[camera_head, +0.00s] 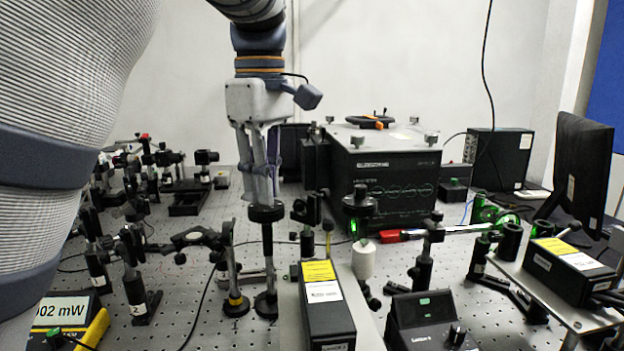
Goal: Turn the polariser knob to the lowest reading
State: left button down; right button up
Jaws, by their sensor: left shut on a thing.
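My left gripper (265,196) comes down from the top with its fingers pointing down. It is shut on the black round polariser knob (266,213), which sits on top of a dark upright post left of the middle of the bench. The fingers hide part of the knob, and I see no angle marks on it. A yellow and black power meter (96,328) is at the bottom left. Its pale display (62,311) shows digits ending in "02 mW"; my arm covers part of the display's left side. My right gripper is not in view.
A black instrument box (385,187) stands behind and right of the knob. A laser box with a yellow label (331,322) is at the front. Optics on posts (137,283) crowd the left. A dark monitor (577,180) stands at the right.

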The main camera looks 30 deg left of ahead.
pick_arm(q)
jog(key=c, duration=1.5)
grip_release()
jog(key=shift+c, duration=0.2)
notch_tip(320, 180, up, 12)
